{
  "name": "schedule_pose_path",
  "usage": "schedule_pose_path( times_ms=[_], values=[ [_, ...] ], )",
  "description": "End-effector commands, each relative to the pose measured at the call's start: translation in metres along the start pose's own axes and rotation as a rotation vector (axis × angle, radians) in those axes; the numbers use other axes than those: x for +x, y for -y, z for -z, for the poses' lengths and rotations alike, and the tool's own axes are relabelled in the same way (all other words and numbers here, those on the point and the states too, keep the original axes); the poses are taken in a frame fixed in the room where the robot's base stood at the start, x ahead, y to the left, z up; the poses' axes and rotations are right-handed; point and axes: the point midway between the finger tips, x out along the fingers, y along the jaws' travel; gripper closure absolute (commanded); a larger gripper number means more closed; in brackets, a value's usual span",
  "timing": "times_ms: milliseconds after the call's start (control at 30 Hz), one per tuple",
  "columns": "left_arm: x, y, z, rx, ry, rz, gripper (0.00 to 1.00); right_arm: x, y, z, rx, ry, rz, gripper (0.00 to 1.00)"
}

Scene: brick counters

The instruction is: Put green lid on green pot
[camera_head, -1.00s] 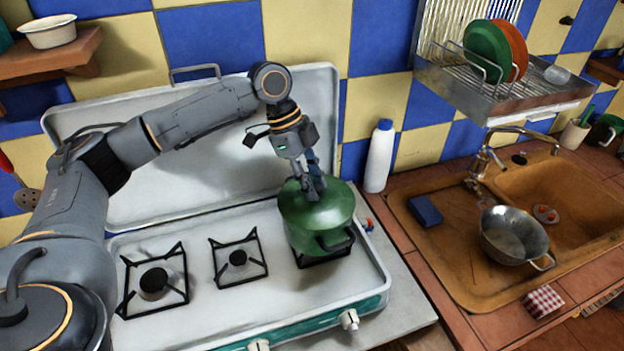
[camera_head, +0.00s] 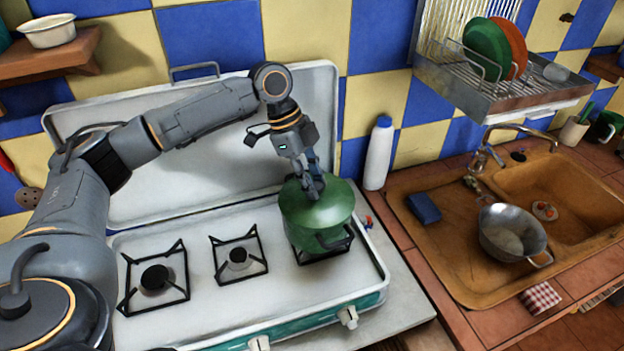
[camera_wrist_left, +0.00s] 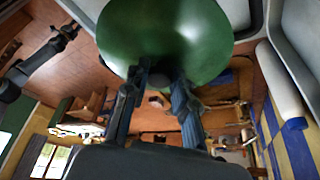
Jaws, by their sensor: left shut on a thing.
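The green lid (camera_head: 328,204) is domed and rests over the top of the green pot (camera_head: 302,238), with no clear gap showing. The pot stands on the right-hand burner of the stove, one dark side handle towards the front. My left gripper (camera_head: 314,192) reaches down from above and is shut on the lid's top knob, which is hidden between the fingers. In the left wrist view the lid (camera_wrist_left: 165,35) fills the upper middle, beyond the fingers. My right gripper is in neither view.
The white stove (camera_head: 200,315) has two free burners left of the pot, and its raised cover (camera_head: 130,200) stands behind. A white bottle (camera_head: 379,155) stands right of the stove. A metal pan (camera_head: 512,235) sits at the sink (camera_head: 440,265). A dish rack (camera_head: 490,90) hangs above.

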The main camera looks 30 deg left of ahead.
Motion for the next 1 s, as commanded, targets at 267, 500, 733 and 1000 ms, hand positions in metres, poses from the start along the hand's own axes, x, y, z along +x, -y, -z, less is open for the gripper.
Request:
schedule_pose_path(
  times_ms=[267,500,733,1000],
  values=[
    [-0.0003,0.0005,0.0023,0.002,-0.004,0.0,1.0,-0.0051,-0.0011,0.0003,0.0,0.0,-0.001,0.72],
    [0.0001,0.0007,0.0026,0.001,-0.004,-0.001,1.0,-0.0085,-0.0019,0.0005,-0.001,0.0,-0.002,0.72],
    [0.0006,0.001,0.0024,0.002,-0.004,0.0,1.0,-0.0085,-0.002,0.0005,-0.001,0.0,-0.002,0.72],
    [0.0005,0.0009,0.0024,0.002,-0.004,0.0,1.0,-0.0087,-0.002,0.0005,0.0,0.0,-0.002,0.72]
  ],
)
